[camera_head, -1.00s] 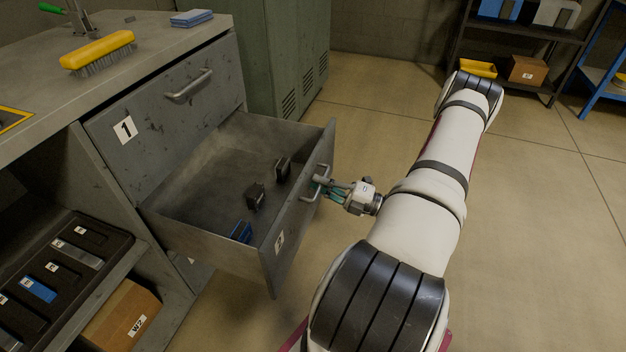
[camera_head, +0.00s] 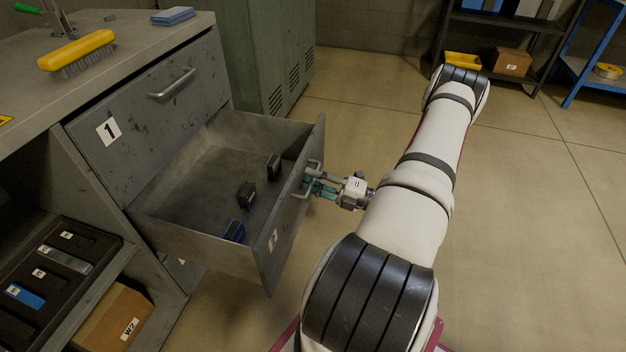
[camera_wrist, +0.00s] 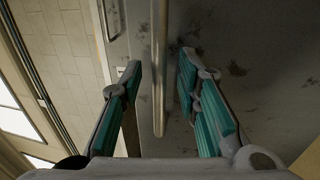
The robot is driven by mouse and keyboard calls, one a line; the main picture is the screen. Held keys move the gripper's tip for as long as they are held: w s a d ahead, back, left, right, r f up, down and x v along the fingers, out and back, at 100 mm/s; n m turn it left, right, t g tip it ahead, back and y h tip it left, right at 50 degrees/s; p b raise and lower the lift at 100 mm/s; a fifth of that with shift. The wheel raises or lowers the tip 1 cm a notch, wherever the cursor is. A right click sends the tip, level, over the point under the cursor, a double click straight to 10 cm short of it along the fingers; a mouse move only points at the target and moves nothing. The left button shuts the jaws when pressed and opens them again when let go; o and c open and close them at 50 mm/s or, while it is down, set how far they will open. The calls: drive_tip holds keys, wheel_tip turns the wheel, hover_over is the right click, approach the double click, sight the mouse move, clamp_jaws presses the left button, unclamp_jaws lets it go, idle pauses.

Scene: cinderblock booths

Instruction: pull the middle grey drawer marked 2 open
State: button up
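The grey middle drawer (camera_head: 268,255) stands pulled well out of the cabinet, below the shut drawer marked 1 (camera_head: 140,112). Its front carries a small white label, hard to read at this angle, and a grey bar handle (camera_head: 300,192). My gripper (camera_head: 317,185) is at this handle, in front of the drawer face. In the wrist view, the handle bar (camera_wrist: 160,70) runs between my two teal-padded fingers (camera_wrist: 158,72). A gap shows on each side of the bar, so the fingers are open around it, not clamped.
Inside the drawer lie two dark blocks (camera_head: 247,194) and a blue one (camera_head: 234,230). A yellow brush (camera_head: 78,50) lies on the bench top. A box marked W2 (camera_head: 115,315) stands on the shelf below left. The floor (camera_head: 530,240) on the right is clear.

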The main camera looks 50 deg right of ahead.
drive_tip(key=v, duration=1.2)
